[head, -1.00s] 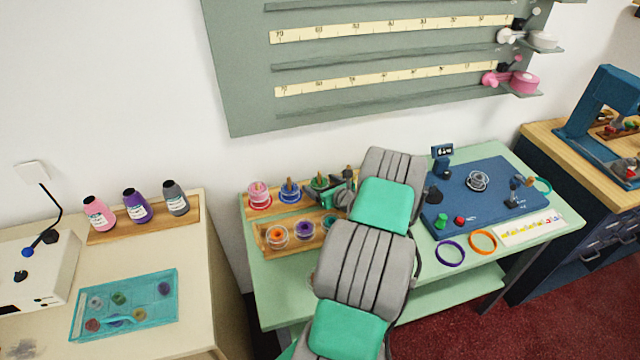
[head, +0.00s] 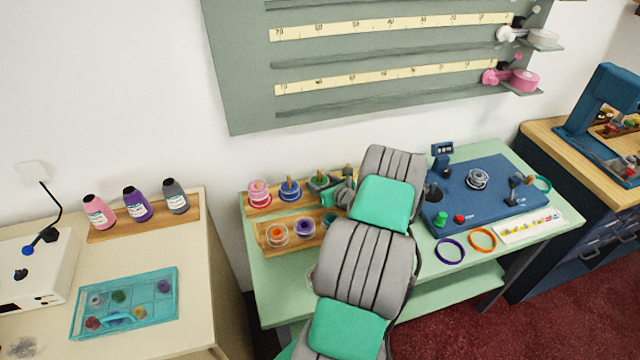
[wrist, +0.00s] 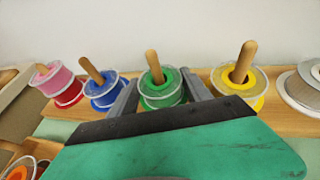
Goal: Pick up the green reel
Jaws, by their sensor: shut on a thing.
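The green reel (wrist: 160,90) sits on a wooden peg in the back row of the rack, between a blue reel (wrist: 104,90) and a yellow reel (wrist: 240,84) in the wrist view. In the head view the green reel (head: 319,181) is partly hidden by my gripper. My gripper (wrist: 158,94) is shut on the green reel, with one grey finger on each side of it. The peg still passes up through the reel's middle. The fingertips are partly hidden behind the reel.
The wooden rack (head: 262,209) also holds pink and blue reels at the back and several reels in front. A blue machine base (head: 460,200) stands right of my arm. A purple ring (head: 449,251) and an orange ring (head: 482,240) lie before it.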

